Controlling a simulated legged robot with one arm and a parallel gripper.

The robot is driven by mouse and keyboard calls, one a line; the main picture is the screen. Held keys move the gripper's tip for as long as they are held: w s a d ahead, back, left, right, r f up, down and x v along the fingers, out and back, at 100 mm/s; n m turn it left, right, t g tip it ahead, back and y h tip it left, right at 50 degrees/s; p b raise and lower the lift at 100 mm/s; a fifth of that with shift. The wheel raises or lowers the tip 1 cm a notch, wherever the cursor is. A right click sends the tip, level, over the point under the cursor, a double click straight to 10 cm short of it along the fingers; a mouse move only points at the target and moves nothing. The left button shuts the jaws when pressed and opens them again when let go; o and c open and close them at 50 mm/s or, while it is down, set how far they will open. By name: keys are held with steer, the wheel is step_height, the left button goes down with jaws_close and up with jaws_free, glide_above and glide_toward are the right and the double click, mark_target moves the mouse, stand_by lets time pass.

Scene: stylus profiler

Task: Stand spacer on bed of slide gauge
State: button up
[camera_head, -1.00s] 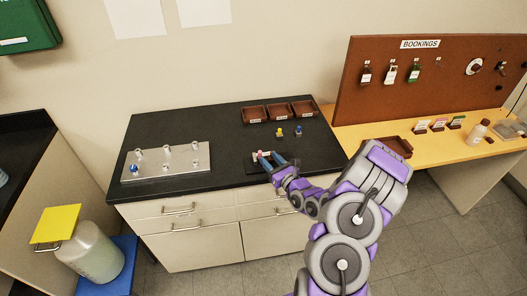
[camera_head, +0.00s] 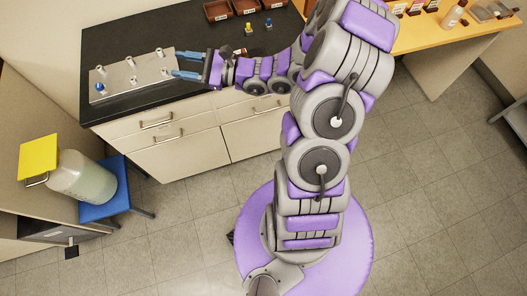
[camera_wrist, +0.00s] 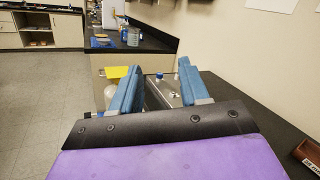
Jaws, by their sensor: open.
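My gripper (camera_head: 182,65) is open and points left over the black bench. Its two blue fingers stand apart with nothing between them, also in the wrist view (camera_wrist: 158,78). The fingertips are close to the right end of a metal plate (camera_head: 118,78) with several small posts and a blue-topped piece (camera_head: 100,71). In the wrist view the plate (camera_wrist: 168,94) shows beyond the fingers. I cannot tell which piece is the spacer. The slide gauge is not clearly seen; the spot where a small item with a pink part lay earlier is covered by my arm.
A small yellow piece (camera_head: 248,28) and a small blue piece (camera_head: 269,23) stand near brown bins (camera_head: 216,12) at the back. A wooden desk (camera_head: 437,45) is to the right. A jug (camera_head: 82,180) with a yellow board (camera_head: 38,157) is at the left.

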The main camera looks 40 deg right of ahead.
steer(key=s+a+r+n+g+y, duration=0.2)
steer(key=s+a+r+n+g, duration=0.3)
steer(key=s+a+n+g, duration=0.55)
steer(key=s+a+n+g+h, duration=0.3)
steer(key=s+a+n+g, duration=0.15)
steer(key=s, duration=0.75)
steer(key=s+d+f+n+g+h, duration=0.25)
steer(key=s+d+n+h, duration=0.3)
steer(key=s+h, duration=0.35)
steer(key=s+d+r+n+t+h, duration=0.1)
steer(key=s+d+t+h, duration=0.2)
steer(key=d, duration=0.7)
steer(key=shift+s+n+h, duration=0.35)
steer(key=shift+s+h, duration=0.05)
steer(key=shift+h, duration=0.5)
steer(key=shift+d, duration=0.1)
